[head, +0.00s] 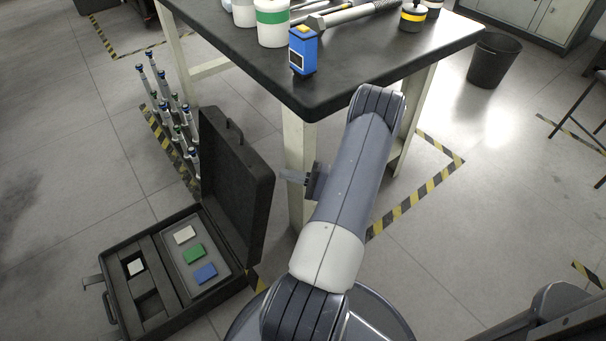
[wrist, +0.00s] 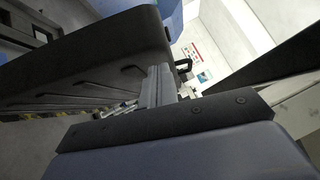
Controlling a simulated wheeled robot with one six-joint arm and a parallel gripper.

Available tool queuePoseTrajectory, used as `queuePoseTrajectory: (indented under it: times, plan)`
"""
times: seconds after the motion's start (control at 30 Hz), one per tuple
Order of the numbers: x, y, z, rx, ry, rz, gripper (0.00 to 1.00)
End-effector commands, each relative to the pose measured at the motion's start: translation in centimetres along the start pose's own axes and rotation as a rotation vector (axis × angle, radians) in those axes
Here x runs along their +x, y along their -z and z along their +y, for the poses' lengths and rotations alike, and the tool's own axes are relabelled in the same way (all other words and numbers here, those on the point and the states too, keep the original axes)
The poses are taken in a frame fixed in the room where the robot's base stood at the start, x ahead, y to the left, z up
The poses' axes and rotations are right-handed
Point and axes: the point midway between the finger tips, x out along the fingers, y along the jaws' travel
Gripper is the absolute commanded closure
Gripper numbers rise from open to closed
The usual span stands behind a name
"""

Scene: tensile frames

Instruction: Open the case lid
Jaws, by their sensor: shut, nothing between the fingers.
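The black case (head: 122,295) is open on the floor at the lower left. Its lid (head: 238,185) stands raised, hinged along the right side of the base, with a small handle (head: 236,129) on its upper edge. In the wrist view a large dark panel, apparently the lid (wrist: 90,65), fills the upper left. My gripper (head: 284,175) is shut and empty, a little to the right of the lid, and appears apart from it. It also shows at the centre of the wrist view (wrist: 160,80).
The case holds white, green and blue blocks (head: 194,253). A rack of several slim tools (head: 175,115) stands behind it. A black-topped table (head: 350,75) with pale legs is behind my arm. A black bin (head: 494,60) stands at the upper right. Open floor lies left.

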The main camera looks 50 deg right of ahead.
Motion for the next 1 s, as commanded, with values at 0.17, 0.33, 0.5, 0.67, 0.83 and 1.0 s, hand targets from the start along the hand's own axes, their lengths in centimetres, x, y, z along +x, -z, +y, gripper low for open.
queuePoseTrajectory:
  times: [0.17, 0.33, 0.5, 0.67, 0.83, 1.0]
  plan:
    - [0.7, -0.7, 0.0, -0.001, -0.001, -0.001, 1.0]
    - [0.8, -0.8, 0.0, -0.001, -0.001, 0.0, 1.0]
    - [0.8, -0.8, 0.0, -0.001, -0.001, 0.0, 1.0]
    - [1.8, -1.7, -0.5, -0.018, -0.018, 0.0, 1.0]
    - [4.4, -4.3, -1.1, -0.073, -0.075, -0.002, 1.0]
    - [6.8, -6.7, -1.1, -0.129, -0.128, -0.001, 1.0]
